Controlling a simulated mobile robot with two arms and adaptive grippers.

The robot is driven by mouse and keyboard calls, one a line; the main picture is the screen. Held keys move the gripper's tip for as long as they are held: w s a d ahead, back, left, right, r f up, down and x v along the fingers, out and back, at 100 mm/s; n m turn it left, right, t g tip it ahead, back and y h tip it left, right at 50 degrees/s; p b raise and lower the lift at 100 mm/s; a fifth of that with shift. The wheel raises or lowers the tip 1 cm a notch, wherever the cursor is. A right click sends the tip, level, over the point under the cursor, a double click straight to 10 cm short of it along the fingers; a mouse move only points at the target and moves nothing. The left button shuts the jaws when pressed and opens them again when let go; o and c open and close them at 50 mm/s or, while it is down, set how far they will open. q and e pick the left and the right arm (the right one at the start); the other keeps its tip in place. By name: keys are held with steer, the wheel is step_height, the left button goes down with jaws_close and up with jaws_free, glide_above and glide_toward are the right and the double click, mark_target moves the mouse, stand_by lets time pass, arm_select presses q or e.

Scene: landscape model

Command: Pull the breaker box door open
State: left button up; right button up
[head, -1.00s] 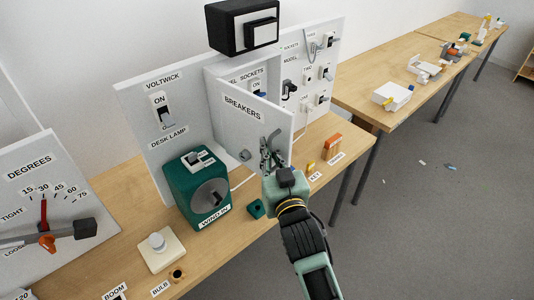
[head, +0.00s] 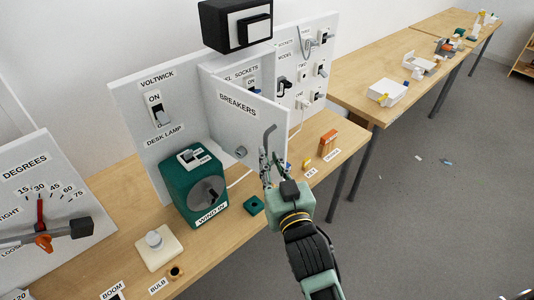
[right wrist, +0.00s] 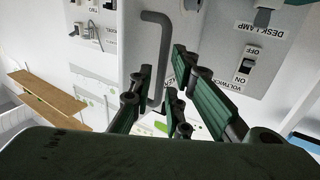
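The breaker box door (head: 250,112), a pale panel labelled BREAKERS, stands swung out from the upright board, with sockets visible behind it. Its grey bar handle (head: 269,138) is near the door's free edge. My right gripper (head: 267,168) is at the lower end of this handle. In the right wrist view, the handle (right wrist: 166,50) runs down between the parted fingers of my right gripper (right wrist: 160,85). The fingers look open, with gaps beside the bar. Whether a finger touches it is unclear. My left gripper is out of view.
A green wind-in box (head: 192,187) stands left of the door. A black box (head: 236,24) is above it. A small green block (head: 253,204), a yellow key (head: 307,163) and an orange block (head: 328,142) lie near my right arm. Open floor is at right.

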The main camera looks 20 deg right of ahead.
steer(key=shift+s+d, duration=0.15)
steer(key=shift+s, duration=1.7)
steer(key=a+f+n+g+y+b, duration=0.1)
steer(key=a+f+n+g+b, duration=0.2)
steer(key=f, duration=1.9)
steer(key=s+f+g+b, duration=0.1)
steer(key=s+f+g, duration=0.3)
steer(key=f, duration=0.8)
steer(key=s+f+g+b, duration=0.2)
steer(key=s+f, duration=0.4)
steer(key=f, duration=0.6)
steer(key=s+d+f+g+b, duration=0.1)
steer(key=s+d+f+g, duration=0.15)
steer(key=s+f, duration=0.6)
steer(key=s+d+f+g+b, duration=0.1)
steer(key=s+d+f+g, duration=0.15)
steer(key=s+f, duration=0.65)
steer(key=s+d+f+g+b, duration=0.1)
steer(key=s+d+f, duration=0.2)
steer(key=s, duration=0.4)
steer(key=s+d+f+g+h+b, duration=0.1)
steer(key=s+d+f+g, duration=0.1)
steer(key=s+d+f, duration=0.2)
steer(key=s+f, duration=0.1)
steer(key=s, duration=0.2)
steer(key=shift+d+f+m, duration=0.2)
steer(key=shift+d+m, duration=0.05)
steer(key=shift+m, duration=0.15)
